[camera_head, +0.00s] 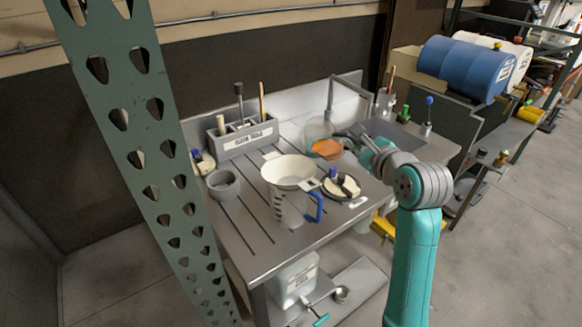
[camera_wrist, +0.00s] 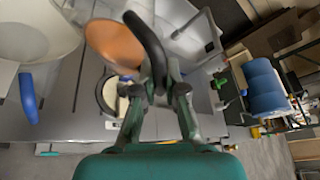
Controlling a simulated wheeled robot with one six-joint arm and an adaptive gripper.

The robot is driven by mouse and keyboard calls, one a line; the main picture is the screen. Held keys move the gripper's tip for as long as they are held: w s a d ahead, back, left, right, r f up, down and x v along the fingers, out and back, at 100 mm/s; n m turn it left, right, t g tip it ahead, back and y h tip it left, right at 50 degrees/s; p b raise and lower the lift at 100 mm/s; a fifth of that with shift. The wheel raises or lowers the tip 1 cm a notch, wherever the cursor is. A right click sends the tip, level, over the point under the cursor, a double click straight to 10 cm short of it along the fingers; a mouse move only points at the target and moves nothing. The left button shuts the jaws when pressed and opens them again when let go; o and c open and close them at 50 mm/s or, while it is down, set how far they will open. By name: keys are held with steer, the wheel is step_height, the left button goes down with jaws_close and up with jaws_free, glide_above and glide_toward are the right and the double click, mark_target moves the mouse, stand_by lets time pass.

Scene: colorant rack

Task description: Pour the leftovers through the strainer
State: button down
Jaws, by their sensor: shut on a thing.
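A clear, rounded vessel (camera_head: 317,129) holds something orange-brown (camera_head: 327,148). It is in front of my gripper (camera_head: 350,140), right of the strainer. In the wrist view my gripper (camera_wrist: 160,75) is shut on its dark curved handle (camera_wrist: 148,42), with the orange contents (camera_wrist: 113,42) beside it. The vessel seems tilted; its lower edge is hard to make out. The wide pale strainer (camera_head: 290,171) sits on top of a clear measuring jug (camera_head: 288,208) with a blue handle (camera_head: 316,206). In the wrist view the strainer (camera_wrist: 35,35) is at the upper left.
A dark round dish (camera_head: 341,188) with pale contents lies right of the jug. A grey cup (camera_head: 223,184) and a tool caddy (camera_head: 246,138) stand at the left and back. The slotted bench front (camera_head: 245,235) is clear.

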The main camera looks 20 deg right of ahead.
steer(key=shift+a+r+n, duration=0.2)
steer(key=shift+r+n, duration=0.1)
steer(key=shift+r, duration=0.15)
steer(key=shift+s+a+n+t+h, duration=0.1)
steer(key=shift+a+n+t+h, duration=0.15)
steer(key=shift+n+t+h, duration=0.3)
stand_by(0.8)
steer(key=shift+s+a+r+n+t+h, duration=0.1)
steer(key=shift+a+r+n+t+h, duration=0.2)
steer(key=shift+r+n, duration=0.4)
steer(key=shift+s+a+r+n+t+h, duration=0.15)
steer(key=shift+a+r+n+t, duration=0.2)
steer(key=shift+r+n, duration=0.35)
stand_by(1.2)
steer(key=shift+s+a+r+n+t, duration=0.2)
steer(key=shift+a+r+n, duration=0.15)
steer(key=shift+a, duration=0.3)
steer(key=shift+s+a+r+n+t, duration=0.1)
steer(key=shift+a+r+n+t, duration=0.15)
steer(key=shift+a, duration=0.35)
stand_by(1.2)
steer(key=shift+s+a+r+n+b, duration=0.1)
steer(key=shift+a+r+n+b, duration=0.25)
steer(key=shift+n, duration=0.2)
stand_by(0.6)
